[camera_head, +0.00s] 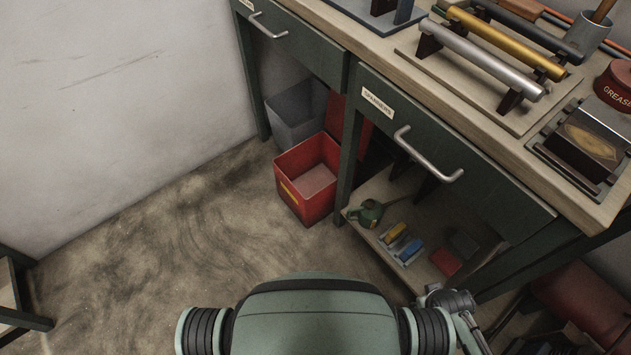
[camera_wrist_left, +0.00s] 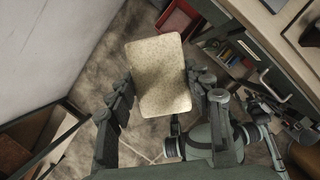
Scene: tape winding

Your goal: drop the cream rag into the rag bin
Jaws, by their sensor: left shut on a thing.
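The cream rag (camera_wrist_left: 160,72) shows in the left wrist view as a flat, speckled, rounded rectangle. My left gripper (camera_wrist_left: 158,90) is shut on it, with one dark finger at each side edge; the rag is held above the floor. The red bin (camera_head: 322,205) stands on the floor beside the bench leg in the head view, open at the top, with a yellow label; its inside looks empty. It also shows in the left wrist view (camera_wrist_left: 178,20), beyond the rag's top right corner. My left gripper is outside the head view.
A grey bin (camera_head: 294,110) stands behind the red one, partly under the bench. The bench top (camera_head: 465,95) and spanner drawer (camera_head: 440,150) overhang close to the right. A low shelf (camera_head: 355,200) holds a green can and small coloured blocks. The floor (camera_head: 160,230) to the left is clear.

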